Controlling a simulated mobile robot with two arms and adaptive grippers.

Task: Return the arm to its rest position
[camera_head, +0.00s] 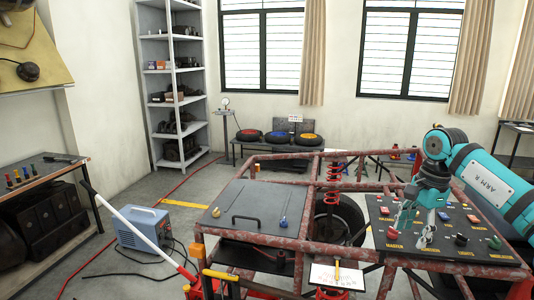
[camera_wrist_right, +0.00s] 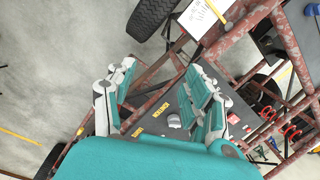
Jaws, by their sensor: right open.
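My right arm (camera_head: 492,185), teal and marked ARM R, comes in from the right in the head view. Its right gripper (camera_head: 413,225) is over the dark switch panel (camera_head: 455,248) on the right side of the kart chassis. In the right wrist view the two teal and white fingers of the gripper (camera_wrist_right: 160,98) are spread apart with nothing held between them. A grey knob (camera_wrist_right: 174,121) on the panel shows beyond them. Whether the fingers touch the panel is unclear. My left arm and gripper are out of view.
The rusty red tube frame (camera_head: 270,241) surrounds the panel, with a red coil spring (camera_head: 333,203) nearby. A dark plate (camera_head: 252,208) with a handle lies on the frame's left. A clipboard (camera_head: 337,276) sits at the front. A blue box (camera_head: 143,228) stands on the floor left.

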